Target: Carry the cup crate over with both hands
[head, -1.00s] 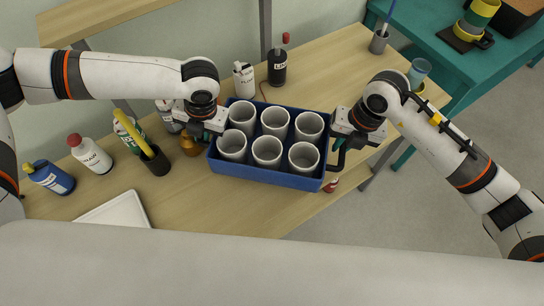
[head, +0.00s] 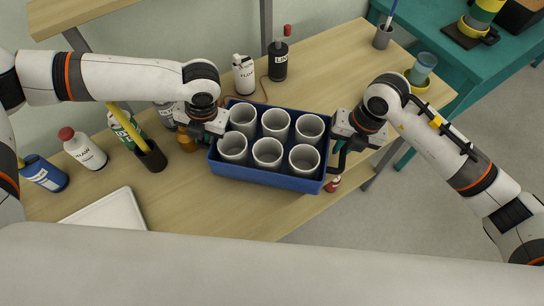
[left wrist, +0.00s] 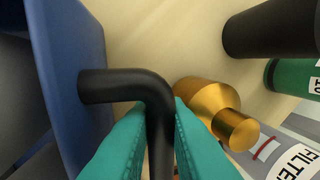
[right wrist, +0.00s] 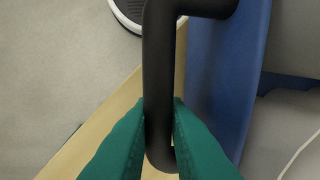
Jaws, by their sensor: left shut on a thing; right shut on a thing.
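The cup crate (head: 262,177) is blue and holds several pale grey cups (head: 268,153), all upright, in two rows. It is between my two grippers over the wooden table. My left gripper (head: 216,127) is shut on the crate's black left handle (left wrist: 155,95), with teal fingers on both sides of the bar. My right gripper (head: 341,143) is shut on the black right handle (right wrist: 158,75). The crate looks level. The head view does not show clearly how far its base is above the table.
A white bottle (head: 243,76) and a dark bottle (head: 279,61) stand behind the crate. A brass bottle (left wrist: 215,108) is close by my left gripper. A teal table (head: 478,62) stands at the back right.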

